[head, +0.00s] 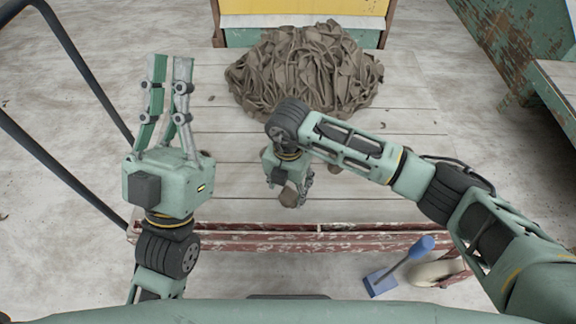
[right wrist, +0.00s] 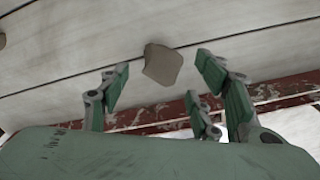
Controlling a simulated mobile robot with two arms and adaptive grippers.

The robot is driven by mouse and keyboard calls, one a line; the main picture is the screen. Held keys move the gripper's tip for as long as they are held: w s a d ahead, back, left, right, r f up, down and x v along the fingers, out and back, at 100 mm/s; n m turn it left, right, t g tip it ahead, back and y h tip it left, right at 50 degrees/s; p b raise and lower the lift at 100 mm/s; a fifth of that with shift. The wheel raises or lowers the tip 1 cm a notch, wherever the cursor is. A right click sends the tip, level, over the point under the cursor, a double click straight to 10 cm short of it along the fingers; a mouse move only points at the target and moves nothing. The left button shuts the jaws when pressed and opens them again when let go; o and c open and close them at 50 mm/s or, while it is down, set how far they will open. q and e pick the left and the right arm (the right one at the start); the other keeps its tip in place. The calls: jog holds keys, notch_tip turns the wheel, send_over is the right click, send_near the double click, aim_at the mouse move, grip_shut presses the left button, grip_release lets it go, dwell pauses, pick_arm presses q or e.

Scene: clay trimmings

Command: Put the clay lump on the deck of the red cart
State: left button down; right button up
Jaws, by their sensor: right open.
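A brown clay lump (head: 288,198) is at the front of the white plank deck (head: 240,180) of the red-edged cart. In the right wrist view, the lump (right wrist: 162,64) shows over the planks, near the red edge (right wrist: 150,117). My right gripper (head: 290,190) points down over it, partly hidden by its own arm. The right wrist view shows its fingers (right wrist: 160,80) open on both sides of the lump, with gaps. I cannot tell the lump's exact height.
A large heap of clay trimmings (head: 305,70) covers the back of the deck. A blue tool (head: 382,282) is below the front edge. Dark rails (head: 75,65) run at left.

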aim_at(288, 194)
notch_tip(288, 194, up, 4)
jog(key=shift+r+p, duration=0.1)
jog(key=shift+p, duration=0.55)
pick_arm(q)
jog(key=w+f+g+y+p, duration=0.1)
jog(key=w+f+g+y, duration=0.1)
jog(key=w+f+g, duration=0.5)
jog(key=shift+w+d+f+y, duration=0.2)
jog(key=shift+f+y, duration=0.2)
jog(key=shift+f, duration=1.7)
pick_arm(e)
jog(key=shift+r, duration=2)
